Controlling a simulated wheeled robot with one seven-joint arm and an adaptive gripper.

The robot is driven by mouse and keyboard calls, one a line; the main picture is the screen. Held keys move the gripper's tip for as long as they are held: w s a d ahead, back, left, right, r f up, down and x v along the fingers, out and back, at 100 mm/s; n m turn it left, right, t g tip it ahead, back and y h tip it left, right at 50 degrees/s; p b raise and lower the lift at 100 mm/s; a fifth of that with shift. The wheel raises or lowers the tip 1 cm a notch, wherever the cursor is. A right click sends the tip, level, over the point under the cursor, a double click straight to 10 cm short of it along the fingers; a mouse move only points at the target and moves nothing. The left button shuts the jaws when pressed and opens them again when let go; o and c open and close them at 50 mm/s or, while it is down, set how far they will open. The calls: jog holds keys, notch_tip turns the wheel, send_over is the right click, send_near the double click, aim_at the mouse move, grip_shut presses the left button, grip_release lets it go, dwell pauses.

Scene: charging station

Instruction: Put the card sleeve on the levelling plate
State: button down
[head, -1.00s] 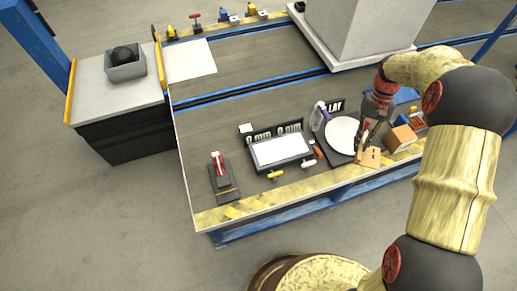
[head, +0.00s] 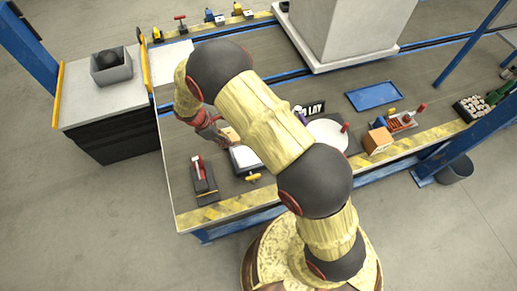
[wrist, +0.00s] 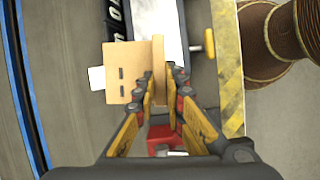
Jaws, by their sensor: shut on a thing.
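The card sleeve (wrist: 125,72), a tan folded card piece with small dark slots, is gripped by one upright flap between the fingertips of my gripper (wrist: 163,82). In the head view the sleeve (head: 230,134) shows partly beside my gripper (head: 214,137). The likely levelling plate, a white plate (wrist: 155,18) in a dark frame with yellow knobs, lies below and partly behind the sleeve in the wrist view.
A red-handled fixture (head: 201,178) stands left of the plate; its red part (wrist: 162,140) shows between my fingers. A white round disc (head: 328,136), a tan block (head: 377,141) and a blue tray (head: 374,95) lie to the right. A grey bin (head: 111,67) sits on the left cabinet.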

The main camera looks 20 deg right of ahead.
jog(key=shift+s+a+f+n, duration=0.15)
jog(key=shift+a+f+n, duration=0.15)
jog(key=shift+n, duration=0.1)
jog(key=s+d+f+b, duration=0.1)
jog(key=d+f, duration=0.2)
jog(key=d, duration=0.1)
jog(key=s+d+f+b, duration=0.1)
jog(key=d+f+b, duration=0.1)
jog(key=d+f, duration=0.1)
jog(key=s+d+f+b, duration=0.1)
jog(key=d+f, duration=0.2)
jog(key=d, duration=0.2)
jog(key=shift+s+d, duration=0.15)
jog(key=shift+s, duration=0.15)
jog(key=shift+s+d+f+b, duration=0.1)
jog(key=shift+d+f+b, duration=0.2)
jog(key=shift+f+b, duration=0.1)
jog(key=shift+d+f+b, duration=0.15)
jog(key=shift+f+b, duration=0.35)
jog(key=shift+f, duration=1.05)
jog(key=shift+f, duration=0.15)
jog(key=c, duration=1.8)
grip_release()
jog(key=shift+c, duration=0.2)
